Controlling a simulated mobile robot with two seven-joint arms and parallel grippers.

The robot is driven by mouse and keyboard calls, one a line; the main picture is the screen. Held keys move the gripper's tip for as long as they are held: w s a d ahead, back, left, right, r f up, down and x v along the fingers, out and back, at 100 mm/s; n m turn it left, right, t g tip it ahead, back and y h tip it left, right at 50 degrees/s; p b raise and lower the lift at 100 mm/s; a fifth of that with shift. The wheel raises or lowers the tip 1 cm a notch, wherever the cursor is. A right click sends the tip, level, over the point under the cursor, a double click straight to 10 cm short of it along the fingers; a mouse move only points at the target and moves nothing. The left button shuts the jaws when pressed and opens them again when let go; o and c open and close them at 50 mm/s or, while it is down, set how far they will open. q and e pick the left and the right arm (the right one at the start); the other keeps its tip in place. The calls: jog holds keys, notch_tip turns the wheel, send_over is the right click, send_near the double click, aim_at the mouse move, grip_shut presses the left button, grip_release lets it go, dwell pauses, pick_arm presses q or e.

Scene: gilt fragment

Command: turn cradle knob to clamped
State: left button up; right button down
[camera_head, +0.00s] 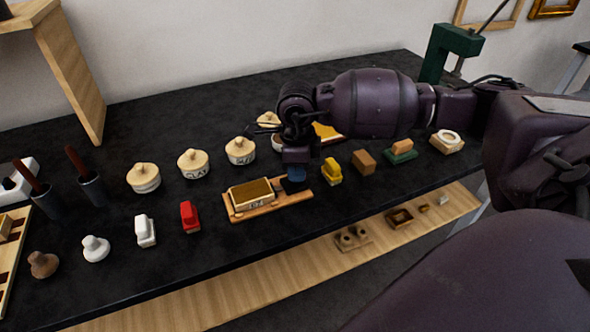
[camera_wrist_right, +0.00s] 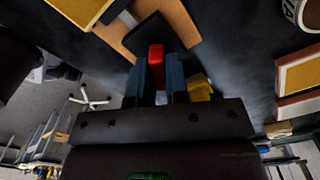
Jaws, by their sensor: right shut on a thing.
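The wooden cradle (camera_head: 240,215) lies on the black bench and holds a small gilt-topped block with a number on its front. My right gripper (camera_head: 294,177) points down at the cradle's right end. In the wrist view its blue fingers (camera_wrist_right: 157,80) are shut on a red knob (camera_wrist_right: 156,57), beside a dark part of the cradle board (camera_wrist_right: 118,36). In the head view the gripper hides the knob. I cannot read any clamped mark or the knob's exact setting. My left gripper is not in view.
A yellow stamp-like piece (camera_head: 331,172) stands close right of the gripper, with a brown block (camera_head: 364,161) beyond. A red piece (camera_head: 189,217) and a white piece (camera_head: 145,231) stand to the left. Lidded jars (camera_head: 193,164) stand behind.

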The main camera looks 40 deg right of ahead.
jog(key=n, duration=0.2)
jog(key=shift+n+b, duration=0.35)
jog(key=shift+n, duration=0.85)
jog(key=shift+n+b, duration=0.3)
jog(key=shift+b, duration=0.05)
jog(key=shift+r+n, duration=0.1)
jog(key=shift+n, duration=0.2)
jog(key=c, duration=1.1)
grip_release()
